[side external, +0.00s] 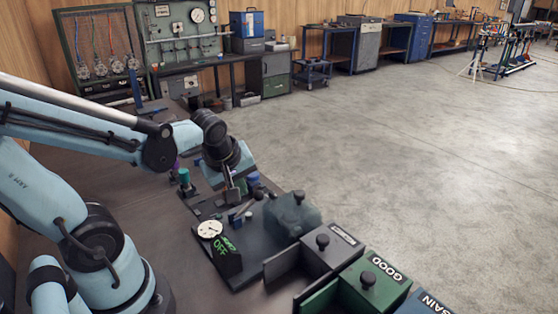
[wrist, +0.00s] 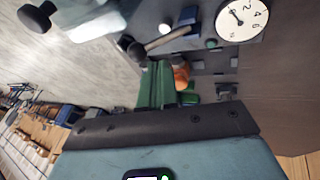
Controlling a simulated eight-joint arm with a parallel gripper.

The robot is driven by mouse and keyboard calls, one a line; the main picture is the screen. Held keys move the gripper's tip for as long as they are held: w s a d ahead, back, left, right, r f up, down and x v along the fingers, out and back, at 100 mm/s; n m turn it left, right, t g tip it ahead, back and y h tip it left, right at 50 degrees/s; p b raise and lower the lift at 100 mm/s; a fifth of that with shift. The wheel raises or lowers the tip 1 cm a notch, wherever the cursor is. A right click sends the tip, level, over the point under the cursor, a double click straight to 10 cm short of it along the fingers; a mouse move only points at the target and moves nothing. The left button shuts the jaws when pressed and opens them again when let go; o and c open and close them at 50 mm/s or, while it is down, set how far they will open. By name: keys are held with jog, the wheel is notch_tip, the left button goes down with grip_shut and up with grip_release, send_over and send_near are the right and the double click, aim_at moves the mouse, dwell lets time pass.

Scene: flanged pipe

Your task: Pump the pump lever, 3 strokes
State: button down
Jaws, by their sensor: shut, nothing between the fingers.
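The pump lever (side external: 243,209) is a slim grey bar with a dark knob, standing tilted on the dark bench fixture. It also shows near the top middle of the wrist view (wrist: 167,40), with its black knob at the left end. My gripper (side external: 232,196) is shut and empty, pointing down beside the lever on its far-left side in the side view. I cannot tell whether the fingers touch the lever. A round white dial gauge (side external: 210,229) stands nearer, with a display (side external: 226,252) reading OFF in green; the gauge is also at the top right in the wrist view (wrist: 242,18).
A translucent grey-green tank-like body (side external: 291,215) stands right of the lever. Lidded bins, grey (side external: 328,250), green (side external: 376,278) marked GOOD, and blue (side external: 425,304), line the front right. A teal-topped post (side external: 185,178) stands left of my gripper. An orange-brown part (wrist: 181,75) is near the lever.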

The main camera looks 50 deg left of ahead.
aim_at(258, 192)
jog(key=shift+w+d+f, duration=0.2)
jog(key=shift+w+f, duration=0.4)
jog(key=shift+w, duration=0.35)
jog(key=shift+w, duration=0.1)
jog(key=shift+w+f+g, duration=0.35)
jog(key=shift+w+g, duration=0.1)
jog(key=shift+g, duration=0.4)
jog(key=shift+w+f+g, duration=0.35)
jog(key=shift+w+g, duration=0.1)
jog(key=shift+g, duration=0.4)
jog(key=shift+w+f, duration=0.35)
jog(key=shift+f, duration=0.1)
